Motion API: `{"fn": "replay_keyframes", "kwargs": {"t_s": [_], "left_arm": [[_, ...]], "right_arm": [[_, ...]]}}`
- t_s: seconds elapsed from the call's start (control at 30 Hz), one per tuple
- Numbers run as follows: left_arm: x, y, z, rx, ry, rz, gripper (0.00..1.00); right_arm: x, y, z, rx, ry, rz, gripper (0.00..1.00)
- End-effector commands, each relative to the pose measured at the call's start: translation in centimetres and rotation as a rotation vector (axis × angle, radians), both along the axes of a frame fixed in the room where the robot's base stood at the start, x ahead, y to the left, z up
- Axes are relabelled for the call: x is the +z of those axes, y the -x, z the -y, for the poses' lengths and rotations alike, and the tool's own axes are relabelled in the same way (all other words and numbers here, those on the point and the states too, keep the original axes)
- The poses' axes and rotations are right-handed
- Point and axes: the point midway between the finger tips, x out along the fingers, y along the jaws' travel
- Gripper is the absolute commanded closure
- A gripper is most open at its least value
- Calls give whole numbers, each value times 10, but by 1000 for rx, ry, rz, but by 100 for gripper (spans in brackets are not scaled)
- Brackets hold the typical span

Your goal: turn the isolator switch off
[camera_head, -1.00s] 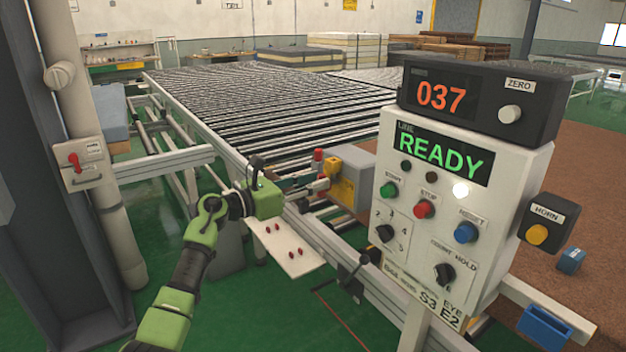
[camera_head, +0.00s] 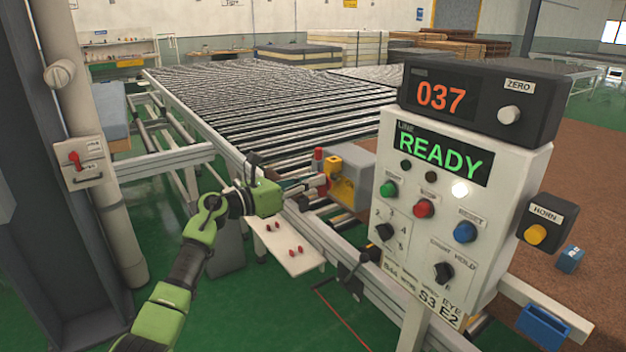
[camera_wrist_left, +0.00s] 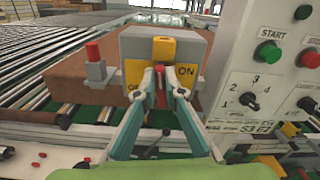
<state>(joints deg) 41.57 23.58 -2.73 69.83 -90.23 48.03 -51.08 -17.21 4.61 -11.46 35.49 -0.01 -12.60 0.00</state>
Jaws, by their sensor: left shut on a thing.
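The isolator switch is a grey box (camera_head: 352,160) with a yellow front plate at the side of the roller conveyor. In the left wrist view the grey box (camera_wrist_left: 190,45) shows near the top middle, with "ON" at the right of its plate and a partly hidden "OF" at lower left. A red handle (camera_wrist_left: 160,86) stands upright between my fingertips, mostly hidden by them. My left gripper (camera_head: 323,184) is at the front of the box; in the left wrist view its fingers (camera_wrist_left: 160,95) are closed around the handle. My right gripper is out of view.
The control panel (camera_head: 405,270) reading "READY" stands close on the right. A red pushbutton (camera_wrist_left: 93,52) is left of the switch. A white board (camera_head: 305,262) with several red pieces lies under my left gripper. A pillar box (camera_head: 90,180) with a red handle is at left.

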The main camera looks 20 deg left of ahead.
Motion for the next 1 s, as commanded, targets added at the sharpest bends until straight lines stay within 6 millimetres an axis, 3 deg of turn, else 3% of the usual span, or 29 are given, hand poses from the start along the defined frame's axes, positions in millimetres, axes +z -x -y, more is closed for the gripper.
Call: {"fn": "replay_keyframes", "kwargs": {"t_s": [1.0], "left_arm": [[-10, -9, -12, 3, 748, -590, 100]], "right_arm": [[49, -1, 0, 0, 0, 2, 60]]}}
